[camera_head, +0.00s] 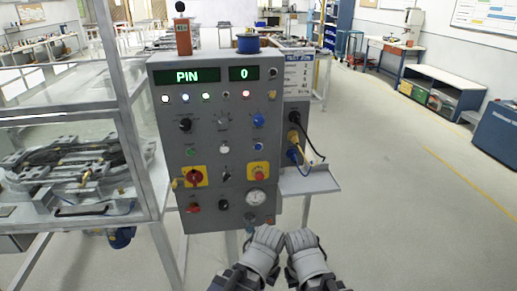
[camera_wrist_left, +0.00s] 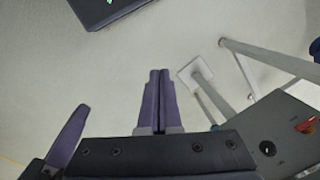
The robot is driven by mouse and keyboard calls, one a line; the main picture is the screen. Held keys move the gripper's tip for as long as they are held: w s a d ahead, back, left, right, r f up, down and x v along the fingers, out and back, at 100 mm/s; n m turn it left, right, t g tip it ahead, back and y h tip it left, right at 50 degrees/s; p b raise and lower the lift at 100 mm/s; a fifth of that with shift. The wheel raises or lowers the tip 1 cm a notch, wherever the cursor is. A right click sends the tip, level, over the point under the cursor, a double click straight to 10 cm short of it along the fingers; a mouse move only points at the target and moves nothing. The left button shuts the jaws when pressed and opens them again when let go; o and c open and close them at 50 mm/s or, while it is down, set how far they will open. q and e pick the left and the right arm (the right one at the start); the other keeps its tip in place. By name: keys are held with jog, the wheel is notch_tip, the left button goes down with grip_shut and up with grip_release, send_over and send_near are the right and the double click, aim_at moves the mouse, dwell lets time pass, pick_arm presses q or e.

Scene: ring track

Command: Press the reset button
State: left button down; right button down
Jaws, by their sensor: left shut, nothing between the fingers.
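A grey control panel (camera_head: 164,132) stands ahead, full of small buttons and knobs. Its candidates include a green button (camera_head: 191,151), a white one (camera_head: 224,147), a blue one (camera_head: 259,146) and a red one (camera_head: 194,207). The labels are too small to read, so I cannot tell which is the reset button. My left gripper (camera_head: 268,231) is low in front of the panel's bottom edge; its fingers are shut and empty in the left wrist view (camera_wrist_left: 160,75). My right gripper (camera_head: 300,234) is close beside it; its fingers are not clear.
The panel also has a red knob on a yellow plate (camera_head: 194,176), a red mushroom button (camera_head: 258,172) and a gauge (camera_head: 256,198). A side shelf (camera_head: 310,182) juts out right. A framed machine enclosure (camera_head: 148,195) stands left. Floor is clear to the right.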

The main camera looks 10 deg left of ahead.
aim_at(258, 147)
dwell(0.4)
pick_arm(q)
jog(key=w+d+r+t+h+p, duration=0.25)
jog(key=w+r+h, duration=0.2)
jog(key=w, duration=0.45)
jog(key=w+d+r+t+h+p, duration=0.25)
jog(key=w+r, duration=0.25)
jog(key=w, duration=0.3)
jog(key=w+a+r+n+t, duration=0.2)
jog(key=w+a+r+t, duration=0.2)
jog(key=w+r, duration=0.2)
jog(key=w+a+r+n+t+p, duration=0.1)
jog(key=w+a+r+n+t, duration=0.1)
jog(key=w+a+r+t, duration=0.2)
notch_tip(258, 147, up, 2)
jog(key=w, duration=0.3)
jog(key=shift+h, duration=0.4)
jog(key=shift+r, duration=0.1)
jog(key=shift+w+a, duration=0.4)
jog(key=shift+w, duration=1)
jog(key=shift+w+a, duration=0.45)
jog(key=shift+w, duration=0.95)
jog(key=shift+w+a, duration=0.4)
jog(key=shift+w, duration=1)
jog(key=shift+w, duration=0.1)
